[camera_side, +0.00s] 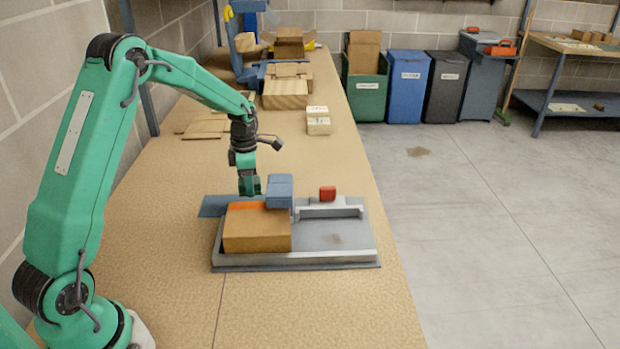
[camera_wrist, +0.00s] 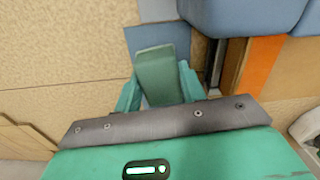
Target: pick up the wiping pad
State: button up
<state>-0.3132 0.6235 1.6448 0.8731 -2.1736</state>
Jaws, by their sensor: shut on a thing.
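My gripper (camera_wrist: 160,90) is shut on a dull green block (camera_wrist: 160,72), which I take to be the wiping pad. It sits between the two green fingers in the wrist view. In the side view my gripper (camera_side: 249,186) points down behind the cardboard box and just left of a blue block. The pad is hard to separate from the green fingers there. A flat blue sheet (camera_wrist: 180,36) shows beyond the pad in the wrist view. I cannot tell whether the pad touches anything beneath it.
A grey tray (camera_side: 350,256) holds a brown cardboard box (camera_side: 257,233) with an orange strip. The blue block (camera_side: 280,190) stands close right of my gripper. A red item (camera_side: 327,193) sits on the tray's back part. The bench front (camera_side: 310,310) is clear.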

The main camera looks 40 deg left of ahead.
jog(key=shift+r, duration=2.8)
